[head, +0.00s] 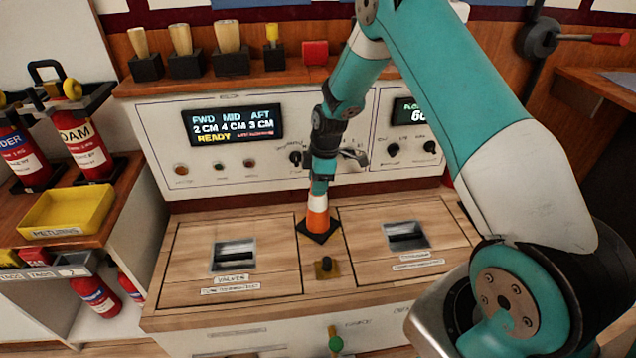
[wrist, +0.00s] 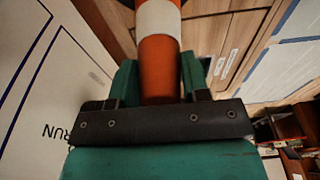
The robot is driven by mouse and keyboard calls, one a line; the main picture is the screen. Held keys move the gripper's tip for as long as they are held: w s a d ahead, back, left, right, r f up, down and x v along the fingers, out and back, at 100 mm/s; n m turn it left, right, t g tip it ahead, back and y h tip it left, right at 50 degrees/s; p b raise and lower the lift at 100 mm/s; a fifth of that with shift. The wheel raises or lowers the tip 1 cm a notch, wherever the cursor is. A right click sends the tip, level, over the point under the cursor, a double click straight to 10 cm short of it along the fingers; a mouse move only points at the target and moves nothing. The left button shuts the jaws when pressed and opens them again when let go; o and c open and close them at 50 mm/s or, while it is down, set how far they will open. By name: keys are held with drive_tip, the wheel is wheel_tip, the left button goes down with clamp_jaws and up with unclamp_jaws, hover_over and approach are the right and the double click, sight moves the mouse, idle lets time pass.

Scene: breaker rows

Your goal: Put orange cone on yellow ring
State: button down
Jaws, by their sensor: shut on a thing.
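The orange cone (head: 318,220) has a white band and a square black base. It is upright at the bench top, between two wooden hatches. My gripper (head: 319,188) is above it and shut on its upper part. In the wrist view the cone (wrist: 159,60) shows between the two green fingers of my gripper (wrist: 160,80). I cannot tell whether the cone's base touches the bench. I cannot make out a yellow ring in either view.
A hatch (head: 190,247) labelled VALVES lies left of the cone, another hatch (head: 445,228) right. A small dark knob (head: 326,268) stands in front. The control panel (head: 165,150) rises behind. A yellow returns tray (head: 97,208) and fire extinguishers (head: 92,155) are at the left.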

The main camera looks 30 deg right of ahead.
drive_tip(key=c, duration=0.6)
unclamp_jaws()
drive_tip(key=r, duration=0.3)
drive_tip(key=d+r+p, duration=0.1)
drive_tip(key=r, duration=0.3)
drive_tip(key=r+p, duration=0.1)
drive_tip(key=r, duration=0.3)
drive_tip(key=shift+s+d+r, duration=0.25)
drive_tip(key=shift+s, duration=0.05)
drive_tip(key=s+a+r+m+y, duration=0.1)
drive_tip(key=s+a+r+m, duration=0.2)
drive_tip(key=s+a+r, duration=1)
drive_tip(key=s+a+r+m, duration=0.1)
drive_tip(key=s+a+r, duration=0.1)
drive_tip(key=s, duration=0.7)
drive_tip(key=s+a+r+m+y, duration=0.1)
drive_tip(key=s+a+r+m, duration=0.1)
drive_tip(key=s+a, duration=0.3)
drive_tip(key=s, duration=0.4)
drive_tip(key=shift+r+g+y, duration=0.25)
drive_tip(key=shift+g+y, duration=0.05)
